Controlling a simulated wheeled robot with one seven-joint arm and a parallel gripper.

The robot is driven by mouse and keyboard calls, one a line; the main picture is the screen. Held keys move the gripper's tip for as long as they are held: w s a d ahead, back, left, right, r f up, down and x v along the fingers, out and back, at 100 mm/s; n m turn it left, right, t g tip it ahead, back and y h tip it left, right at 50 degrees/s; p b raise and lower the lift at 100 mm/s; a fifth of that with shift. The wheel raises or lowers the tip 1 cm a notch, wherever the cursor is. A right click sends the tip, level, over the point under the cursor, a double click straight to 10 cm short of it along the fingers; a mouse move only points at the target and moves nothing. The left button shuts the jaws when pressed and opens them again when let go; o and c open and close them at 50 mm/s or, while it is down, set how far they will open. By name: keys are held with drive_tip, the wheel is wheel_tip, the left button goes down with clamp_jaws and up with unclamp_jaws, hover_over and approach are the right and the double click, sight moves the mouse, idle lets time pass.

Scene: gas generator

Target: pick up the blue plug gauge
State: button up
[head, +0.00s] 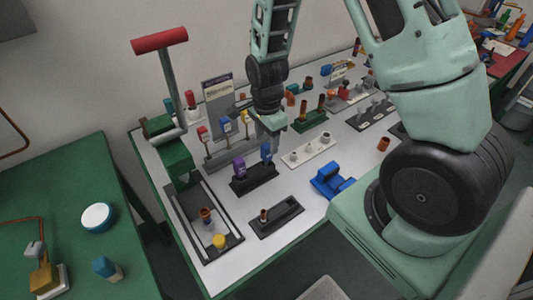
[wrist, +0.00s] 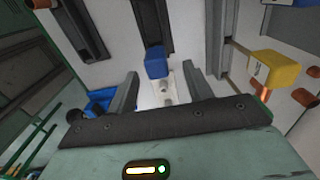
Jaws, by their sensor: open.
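A blue plug gauge (head: 266,152) stands upright at the right end of a black stand (head: 254,182), with a purple gauge (head: 239,166) on the same stand. In the wrist view a blue block (wrist: 156,62), seemingly the same gauge, lies just beyond the gap between my fingertips. My gripper (head: 272,132) also shows in the wrist view (wrist: 160,80); it is open and empty, above and close to the blue gauge. I cannot tell the exact distance. The lower part of the gauge is hidden in the wrist view.
A rack with red, blue and yellow handles (head: 227,126) stands behind; its yellow handle (wrist: 275,68) is right of my fingers. A pale plate with pegs (head: 308,153) and a blue clamp (head: 330,180) lie to the right. A green press (head: 172,155) stands left.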

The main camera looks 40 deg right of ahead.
sight(266, 146)
drive_tip(key=shift+s+a+f+p, duration=0.1)
drive_tip(key=shift+f+p, duration=0.2)
drive_tip(key=shift+f, duration=0.85)
drive_tip(key=shift+s+a+f+p, duration=0.1)
drive_tip(key=shift+f+p, duration=0.15)
drive_tip(key=shift+f, duration=0.9)
drive_tip(key=c, duration=0.9)
